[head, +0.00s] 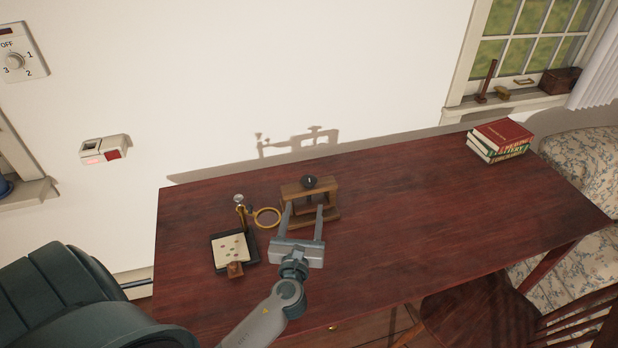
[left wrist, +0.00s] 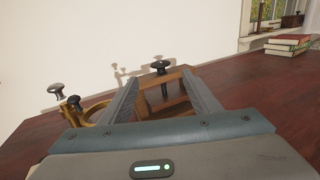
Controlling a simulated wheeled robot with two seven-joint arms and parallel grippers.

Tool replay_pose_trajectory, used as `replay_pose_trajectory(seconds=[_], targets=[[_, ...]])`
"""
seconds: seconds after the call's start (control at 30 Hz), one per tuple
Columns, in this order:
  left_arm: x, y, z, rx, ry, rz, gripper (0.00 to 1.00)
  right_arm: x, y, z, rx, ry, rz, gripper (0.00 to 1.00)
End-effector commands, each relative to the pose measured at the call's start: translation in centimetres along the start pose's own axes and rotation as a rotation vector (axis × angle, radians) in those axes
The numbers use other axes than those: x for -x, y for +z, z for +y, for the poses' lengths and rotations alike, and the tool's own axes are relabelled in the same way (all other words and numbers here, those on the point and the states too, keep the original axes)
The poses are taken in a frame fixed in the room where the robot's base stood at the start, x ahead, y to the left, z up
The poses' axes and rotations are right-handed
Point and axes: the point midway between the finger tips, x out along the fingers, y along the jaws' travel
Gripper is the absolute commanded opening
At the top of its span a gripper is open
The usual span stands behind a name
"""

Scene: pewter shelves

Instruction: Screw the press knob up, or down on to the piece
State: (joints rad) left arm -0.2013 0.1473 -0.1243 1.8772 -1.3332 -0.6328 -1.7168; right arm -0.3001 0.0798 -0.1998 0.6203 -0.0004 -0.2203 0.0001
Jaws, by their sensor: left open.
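A small wooden press (head: 306,190) stands upright on the dark red table, left of its middle. Its black press knob (head: 309,182) sits on top of the crossbar. The knob also shows in the left wrist view (left wrist: 160,66), beyond the fingertips. My left gripper (head: 304,208) is open, with its two fingers reaching toward the press from the front. The fingers are empty and apart, and the knob stands past them and above. Part of the press's lower frame is hidden behind the fingers. I cannot tell whether a piece lies in the press. My right gripper is in neither view.
A brass magnifier ring (head: 267,217) on a stand is close to the press's left. Books (head: 500,140) lie at the far right. The table's middle is clear.

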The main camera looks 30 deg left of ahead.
Motion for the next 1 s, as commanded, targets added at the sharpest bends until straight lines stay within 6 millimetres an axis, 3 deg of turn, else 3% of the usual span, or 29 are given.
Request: replay_pose_trajectory(seconds=[0.6,0.8,1.0], targets=[[-10.9,0.2,0.0,-0.001,0.000,-0.001,0.56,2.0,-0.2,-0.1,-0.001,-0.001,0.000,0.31],[-12.8,0.1,0.0,-0.001,0.000,-0.001,0.56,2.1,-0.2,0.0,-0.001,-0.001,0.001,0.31],[-13.3,0.0,0.0,-0.001,0.000,0.000,0.56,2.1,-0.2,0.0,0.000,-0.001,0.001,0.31]])
